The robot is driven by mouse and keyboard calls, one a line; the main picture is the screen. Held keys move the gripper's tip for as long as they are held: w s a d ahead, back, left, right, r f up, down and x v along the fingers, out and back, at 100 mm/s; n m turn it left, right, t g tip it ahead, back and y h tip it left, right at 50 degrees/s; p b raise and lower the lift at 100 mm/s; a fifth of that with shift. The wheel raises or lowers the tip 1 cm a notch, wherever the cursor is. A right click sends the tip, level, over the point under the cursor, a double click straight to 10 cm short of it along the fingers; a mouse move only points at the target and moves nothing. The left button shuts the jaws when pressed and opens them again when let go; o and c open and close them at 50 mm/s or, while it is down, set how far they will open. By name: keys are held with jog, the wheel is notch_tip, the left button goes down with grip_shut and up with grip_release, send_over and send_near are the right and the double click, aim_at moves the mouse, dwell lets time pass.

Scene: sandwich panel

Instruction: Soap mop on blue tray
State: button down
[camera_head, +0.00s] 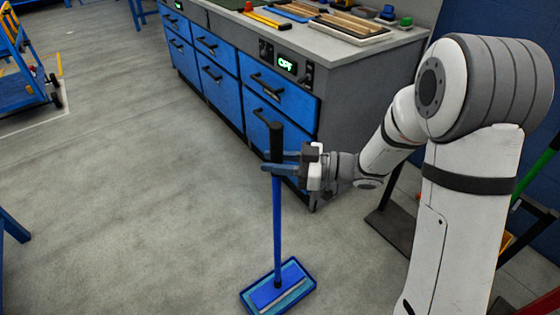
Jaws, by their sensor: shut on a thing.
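The mop has a blue pole (277,220) with a dark grip at its top and a flat blue head with a pale strip (287,296). It stands nearly upright. I cannot tell whether the head touches the tray's bottom.
A grey workbench with blue drawers (217,79) stands behind my gripper, with tools and boards on top. A blue cart (28,85) is at the far left. A green pole (535,172) and a dark floor plate (393,228) are at the right.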

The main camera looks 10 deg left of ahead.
aim_at(275, 131)
jog(key=shift+f, duration=0.25)
jog(key=shift+r, duration=0.1)
dwell(0.8)
notch_tip(275, 131, up, 9)
jog(key=p, duration=0.7)
jog(key=shift+p, duration=0.3)
dwell(0.7)
jog(key=shift+w, duration=0.1)
